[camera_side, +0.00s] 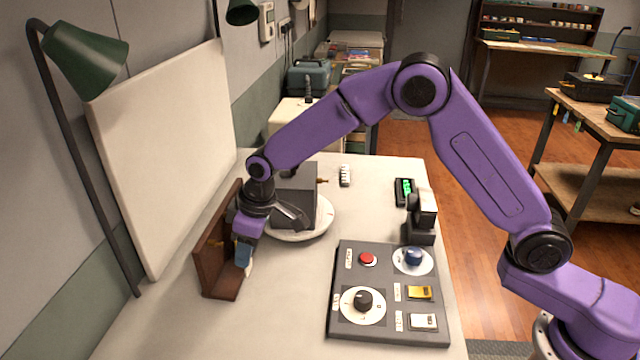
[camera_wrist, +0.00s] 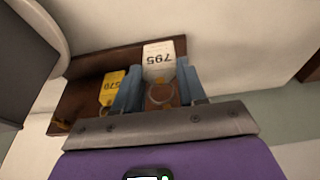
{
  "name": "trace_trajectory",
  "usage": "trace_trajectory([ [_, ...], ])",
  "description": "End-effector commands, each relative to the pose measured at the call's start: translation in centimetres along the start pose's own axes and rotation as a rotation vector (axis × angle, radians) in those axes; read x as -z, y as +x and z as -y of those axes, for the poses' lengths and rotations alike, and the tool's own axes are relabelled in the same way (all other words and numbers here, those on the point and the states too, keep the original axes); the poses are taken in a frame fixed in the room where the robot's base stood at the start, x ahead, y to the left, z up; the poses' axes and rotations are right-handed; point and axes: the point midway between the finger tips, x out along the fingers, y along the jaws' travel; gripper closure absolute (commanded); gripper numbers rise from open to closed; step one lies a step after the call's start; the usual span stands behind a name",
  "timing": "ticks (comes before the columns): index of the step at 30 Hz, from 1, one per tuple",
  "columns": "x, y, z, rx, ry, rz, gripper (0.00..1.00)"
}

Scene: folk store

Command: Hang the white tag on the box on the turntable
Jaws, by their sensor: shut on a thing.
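The white tag (camera_wrist: 158,58) reads 795 and has a ring, seen between my blue fingers in the wrist view. My gripper (camera_wrist: 160,83) is shut on the white tag at the brown wooden rack (camera_wrist: 85,68). In the side view my gripper (camera_side: 245,255) is low in front of the rack (camera_side: 222,287), and a small white part of the tag (camera_side: 249,269) shows below the fingers. The dark grey box (camera_side: 296,188) stands on the white round turntable (camera_side: 305,232), right of and behind my gripper. A brass peg (camera_side: 322,181) sticks out of the box's right side.
A yellow tag (camera_wrist: 111,88) reading 570 hangs on the rack beside the white one. A control panel (camera_side: 388,290) with knobs and buttons lies at the front right. A white board (camera_side: 165,150) leans on the wall behind the rack, beside a green lamp (camera_side: 85,60).

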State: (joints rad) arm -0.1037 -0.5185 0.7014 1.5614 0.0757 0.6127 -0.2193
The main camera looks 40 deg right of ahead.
Motion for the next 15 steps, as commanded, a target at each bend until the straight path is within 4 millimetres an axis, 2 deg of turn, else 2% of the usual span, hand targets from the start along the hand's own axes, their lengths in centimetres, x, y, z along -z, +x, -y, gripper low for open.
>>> trace_trajectory([
  [4,-0.2,-0.1,-0.3,-0.001,0.002,0.000,0.87],
  [7,-1.0,-0.6,-1.6,-0.002,0.008,0.000,0.87],
  [11,-3.3,-1.9,-4.7,-0.005,0.018,-0.002,0.87],
  [15,-6.9,-3.6,-8.5,-0.008,0.028,-0.001,0.87],
])
